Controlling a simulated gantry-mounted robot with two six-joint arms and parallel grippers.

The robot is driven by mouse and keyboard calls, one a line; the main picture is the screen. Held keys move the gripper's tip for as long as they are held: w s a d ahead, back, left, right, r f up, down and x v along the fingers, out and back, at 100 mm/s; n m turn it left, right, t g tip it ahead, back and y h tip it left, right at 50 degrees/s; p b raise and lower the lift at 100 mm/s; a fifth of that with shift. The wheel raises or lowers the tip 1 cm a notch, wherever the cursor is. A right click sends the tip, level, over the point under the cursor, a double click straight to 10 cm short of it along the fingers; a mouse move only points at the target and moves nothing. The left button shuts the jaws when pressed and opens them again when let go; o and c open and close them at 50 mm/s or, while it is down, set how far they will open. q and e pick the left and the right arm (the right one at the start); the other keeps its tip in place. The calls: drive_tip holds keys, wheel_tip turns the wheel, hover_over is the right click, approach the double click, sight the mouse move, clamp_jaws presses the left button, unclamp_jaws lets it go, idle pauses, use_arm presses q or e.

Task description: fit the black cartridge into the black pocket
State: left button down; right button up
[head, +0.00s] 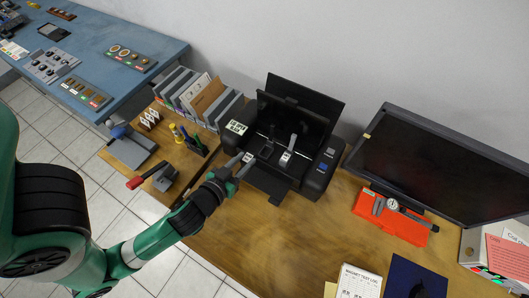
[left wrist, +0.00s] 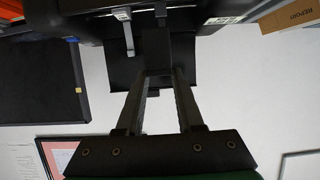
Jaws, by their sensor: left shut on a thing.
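A black printer (head: 318,177) stands on the wooden desk with its lid (head: 300,100) raised. My left gripper (head: 238,165) is at the printer's front left and shut on the black cartridge (head: 247,158), which has a small pale label. In the left wrist view the dark cartridge (left wrist: 156,48) sits between the fingertips and projects toward the printer. A dark pocket (head: 266,152) shows inside the printer, just right of the held cartridge. Beside it is a slot with a white label (head: 286,157) and a grey lever (head: 292,142). Whether the cartridge touches the printer is unclear. My right gripper is out of view.
A monitor (head: 440,160) and an orange tray (head: 392,220) with a gauge stand to the right. A file rack (head: 200,98) and a pen holder (head: 194,142) stand left of the printer. The desk in front of the printer (head: 270,240) is clear.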

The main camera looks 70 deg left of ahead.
use_arm(q)
drive_tip(key=x, duration=0.8)
drive_tip(key=shift+a+f+b, duration=0.15)
drive_tip(key=shift+a+b, duration=0.2)
drive_tip(key=shift+b, duration=0.05)
drive_tip(key=w+f, duration=0.1)
drive_tip(key=w+a+f+b, duration=0.1)
drive_tip(key=f, duration=0.1)
drive_tip(key=w+a+f+b, duration=0.1)
drive_tip(key=f, duration=0.1)
drive_tip(key=shift+w+a+f, duration=0.1)
drive_tip(key=shift+a, duration=0.15)
drive_tip(key=shift+w+a+f+b, duration=0.15)
drive_tip(key=shift+f+b, duration=0.85)
drive_tip(key=shift+f, duration=0.85)
drive_tip(key=shift+f, duration=0.2)
drive_tip(key=c, duration=0.5)
unclamp_jaws()
drive_tip(key=shift+r, duration=0.1)
drive_tip(key=shift+c, duration=0.2)
